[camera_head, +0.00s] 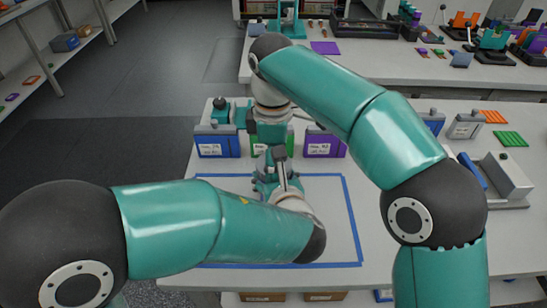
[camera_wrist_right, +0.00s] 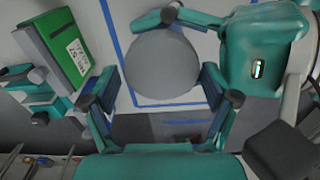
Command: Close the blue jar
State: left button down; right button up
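A round grey disc, which looks like a jar lid (camera_wrist_right: 164,76), sits between the two fingers of my right gripper (camera_wrist_right: 166,90) in the right wrist view. My right gripper also shows in the head view (camera_head: 272,135), above the taped area. My left gripper (camera_head: 272,185) is low over the table just below it. No blue jar body shows; the disc and grippers hide what is beneath.
A blue tape rectangle (camera_head: 350,225) marks the white table. Labelled blue (camera_head: 217,146), green (camera_head: 258,147) and purple (camera_head: 322,148) boxes stand behind it. A grey device (camera_head: 508,175) stands at the right. The right part of the taped area is clear.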

jog(key=shift+o, duration=0.6)
jog(key=shift+r, duration=0.15)
notch_tip(320, 180, up, 4)
jog(key=shift+s+r, duration=0.1)
jog(key=shift+r, duration=0.1)
jog(key=shift+s+r, duration=0.1)
jog(key=shift+r, duration=0.05)
jog(key=shift+c, duration=0.5)
